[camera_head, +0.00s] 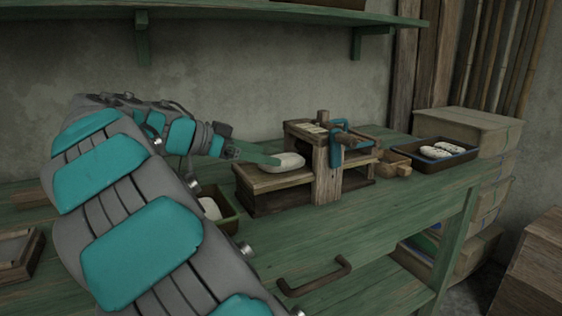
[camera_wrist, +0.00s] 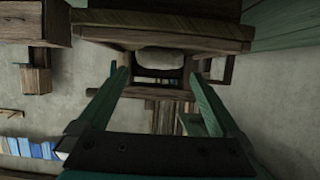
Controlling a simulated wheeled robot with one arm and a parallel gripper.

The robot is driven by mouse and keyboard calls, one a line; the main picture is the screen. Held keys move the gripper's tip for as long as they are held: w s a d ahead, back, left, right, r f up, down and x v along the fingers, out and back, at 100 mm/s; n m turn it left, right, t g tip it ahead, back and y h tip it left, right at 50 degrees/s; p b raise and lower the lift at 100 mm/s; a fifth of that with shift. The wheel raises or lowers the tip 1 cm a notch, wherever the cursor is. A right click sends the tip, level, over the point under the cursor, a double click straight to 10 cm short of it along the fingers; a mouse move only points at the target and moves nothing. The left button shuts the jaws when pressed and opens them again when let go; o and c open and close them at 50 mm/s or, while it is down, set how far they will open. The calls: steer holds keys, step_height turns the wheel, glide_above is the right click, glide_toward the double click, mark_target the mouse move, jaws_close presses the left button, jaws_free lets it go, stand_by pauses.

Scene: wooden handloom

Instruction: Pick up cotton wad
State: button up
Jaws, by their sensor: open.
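A pale, rounded cotton wad (camera_head: 289,161) lies on the low left platform of a small wooden press-like device (camera_head: 327,170) on the green bench. In the wrist view the wad (camera_wrist: 160,58) shows beyond and between the two green fingers. My gripper (camera_head: 262,156) reaches in from the left, with its fingertips close to the wad's left side. The fingers (camera_wrist: 160,75) stand apart with nothing gripped. Whether a fingertip touches the wad I cannot tell.
A green-rimmed box (camera_head: 229,222) with a pale wad (camera_head: 210,208) stands below my arm. A dark tray (camera_head: 469,155) with pale wads (camera_head: 443,150) sits at the right. The front bench top is mostly clear.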

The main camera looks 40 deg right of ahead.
mark_target(290, 161)
steer(key=shift+p+x, duration=0.55)
steer(key=shift+x, duration=2.25)
steer(key=shift+s+a+f, duration=0.1)
steer(key=shift+f, duration=0.05)
steer(key=c, duration=1.2)
